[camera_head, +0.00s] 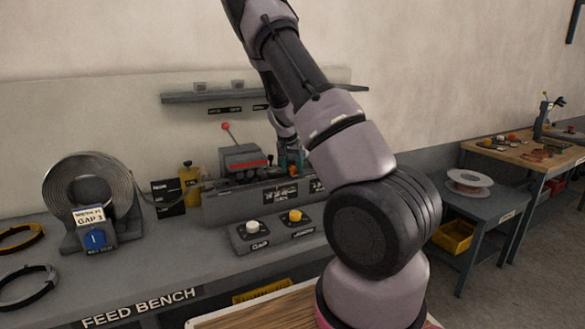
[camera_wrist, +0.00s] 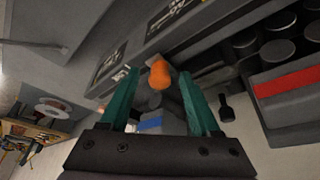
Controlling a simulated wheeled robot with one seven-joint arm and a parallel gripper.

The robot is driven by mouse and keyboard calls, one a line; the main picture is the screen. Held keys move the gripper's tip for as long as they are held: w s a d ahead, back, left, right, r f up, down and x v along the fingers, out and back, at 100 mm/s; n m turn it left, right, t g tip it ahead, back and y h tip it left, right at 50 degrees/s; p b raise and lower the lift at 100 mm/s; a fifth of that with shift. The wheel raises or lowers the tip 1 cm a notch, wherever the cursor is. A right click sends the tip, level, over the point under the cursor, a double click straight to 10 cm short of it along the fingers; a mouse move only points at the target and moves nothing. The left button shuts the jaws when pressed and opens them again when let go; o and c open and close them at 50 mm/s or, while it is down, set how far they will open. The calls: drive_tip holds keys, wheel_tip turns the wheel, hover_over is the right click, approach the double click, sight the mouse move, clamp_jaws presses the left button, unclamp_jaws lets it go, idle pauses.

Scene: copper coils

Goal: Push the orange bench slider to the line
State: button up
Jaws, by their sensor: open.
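My gripper (camera_wrist: 158,76) is open, with its two teal fingers apart in the wrist view. An orange knob (camera_wrist: 158,71), which looks like the bench slider, stands between the fingertips there, near a dark slot in the grey bench unit. I cannot tell whether a finger touches it. In the head view my gripper (camera_head: 290,160) is small, at the right part of the grey feed unit (camera_head: 230,208), partly behind my arm. The slider is not clear there. I cannot make out the line in either view.
A grey and red device (camera_head: 243,160) with a red-balled lever stands left of my gripper. A control box (camera_head: 272,234) with a white and a yellow knob sits in front. A coil of strip (camera_head: 88,190) stands at left. A side table (camera_head: 490,200) is at right.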

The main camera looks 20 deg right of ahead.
clamp_jaws()
idle(1.4)
